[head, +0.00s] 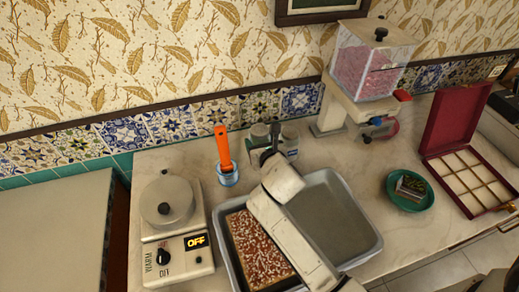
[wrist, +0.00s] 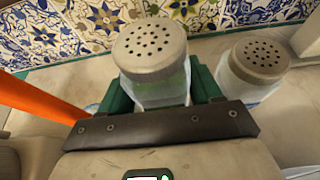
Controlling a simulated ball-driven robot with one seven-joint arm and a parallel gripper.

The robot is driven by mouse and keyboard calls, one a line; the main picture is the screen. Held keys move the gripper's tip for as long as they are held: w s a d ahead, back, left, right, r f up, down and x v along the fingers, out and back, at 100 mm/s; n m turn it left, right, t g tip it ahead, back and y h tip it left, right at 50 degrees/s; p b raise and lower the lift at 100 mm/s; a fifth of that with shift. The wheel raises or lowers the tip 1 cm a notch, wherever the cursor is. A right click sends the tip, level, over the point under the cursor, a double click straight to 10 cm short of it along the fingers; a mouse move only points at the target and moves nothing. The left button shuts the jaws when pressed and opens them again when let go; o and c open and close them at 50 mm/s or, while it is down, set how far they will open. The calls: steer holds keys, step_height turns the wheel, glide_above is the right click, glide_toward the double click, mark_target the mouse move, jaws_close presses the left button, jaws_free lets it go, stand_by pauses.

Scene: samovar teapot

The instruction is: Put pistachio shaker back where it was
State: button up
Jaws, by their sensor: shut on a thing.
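My gripper (wrist: 162,88) is shut on a shaker (wrist: 152,62) with a perforated grey metal lid, its green fingers on either side of it. Some green shows through the clear body below the lid, so it looks like the pistachio shaker. It appears upright; whether its base touches the counter is hidden. In the head view my gripper (head: 268,154) is at the back of the counter, by the shakers (head: 260,131). A second shaker (wrist: 258,68) with a similar lid stands just to the right, apart from the held one.
An orange-handled tool (head: 222,148) stands in a blue-and-white cup (head: 228,179) to the left. A grey tray (head: 368,248) holding a topped slab (head: 252,245) lies under my arm. A pink-filled dispenser (head: 365,72) stands right, the warmer (head: 170,205) left. The tiled wall (head: 170,125) is close behind.

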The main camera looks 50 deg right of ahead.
steer(key=shift+w+d+f, duration=0.1)
steer(key=shift+w+f, duration=0.1)
steer(key=shift+f, duration=0.05)
steer(key=shift+w+f, duration=0.1)
steer(key=shift+f, duration=1.6)
steer(key=shift+f+b, duration=0.15)
steer(key=shift+b, duration=0.15)
steer(key=o, duration=1.2)
steer(key=shift+r, duration=0.2)
steer(key=v, duration=1.2)
